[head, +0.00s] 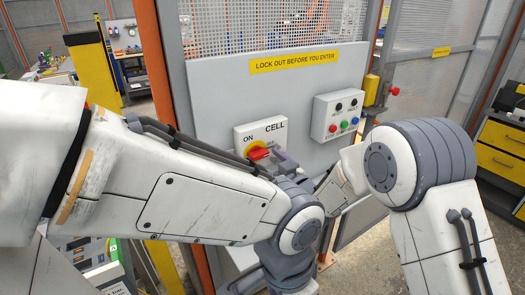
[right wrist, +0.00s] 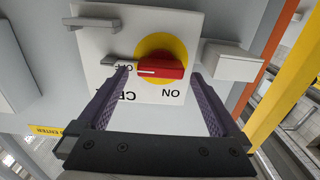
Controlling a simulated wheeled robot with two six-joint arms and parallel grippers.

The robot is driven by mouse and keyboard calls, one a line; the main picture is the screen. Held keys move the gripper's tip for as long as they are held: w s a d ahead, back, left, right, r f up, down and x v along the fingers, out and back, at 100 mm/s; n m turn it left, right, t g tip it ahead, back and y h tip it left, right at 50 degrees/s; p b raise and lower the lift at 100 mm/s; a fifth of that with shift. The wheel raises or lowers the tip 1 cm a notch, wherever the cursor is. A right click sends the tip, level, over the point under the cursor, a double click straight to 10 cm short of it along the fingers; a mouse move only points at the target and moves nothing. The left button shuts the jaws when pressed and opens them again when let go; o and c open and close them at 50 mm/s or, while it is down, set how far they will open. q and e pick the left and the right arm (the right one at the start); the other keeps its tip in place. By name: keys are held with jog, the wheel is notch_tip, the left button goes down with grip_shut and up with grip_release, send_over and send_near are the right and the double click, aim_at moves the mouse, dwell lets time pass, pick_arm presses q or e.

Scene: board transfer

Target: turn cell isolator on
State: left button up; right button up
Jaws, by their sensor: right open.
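The cell isolator is a red rotary handle (head: 258,153) on a yellow disc (head: 254,147), on a white plate (head: 272,130) marked ON and CELL. In the right wrist view the picture is upside down; the red handle (right wrist: 160,72) lies level across the yellow disc (right wrist: 162,47), its white mark at the OFF end. My right gripper (right wrist: 157,73) is open, one finger beyond each end of the handle; I cannot tell whether either touches it. In the head view my right gripper (head: 283,162) is at the handle, partly hidden by my left arm. My left gripper is out of sight.
The plate is on a grey panel (head: 215,95) under a yellow lockout sign (head: 308,61). A button box (head: 339,113) with coloured buttons is to its right. In the right wrist view, a pale box (right wrist: 232,60) juts out near the right finger.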

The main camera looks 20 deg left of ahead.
jog(key=shift+x, duration=0.95)
jog(key=shift+c, duration=0.3)
jog(key=shift+s, duration=0.1)
jog(key=c, duration=1.2)
jog(key=shift+f+n+b, duration=0.2)
jog(key=shift+n+b, duration=0.2)
jog(key=shift+b, duration=0.25)
jog(key=shift+c, duration=0.2)
jog(key=n+b, duration=0.7)
jog(key=b, duration=0.4)
jog(key=n+b, duration=0.7)
jog(key=b, duration=0.4)
jog(key=shift+s+a+f, duration=0.1)
jog(key=shift+s+f, duration=0.05)
jog(key=shift+f, duration=0.1)
jog(key=shift+r+n+b, duration=0.1)
jog(key=shift+n+b, duration=1.4)
jog(key=shift+n, duration=0.2)
jog(key=o, duration=1.3)
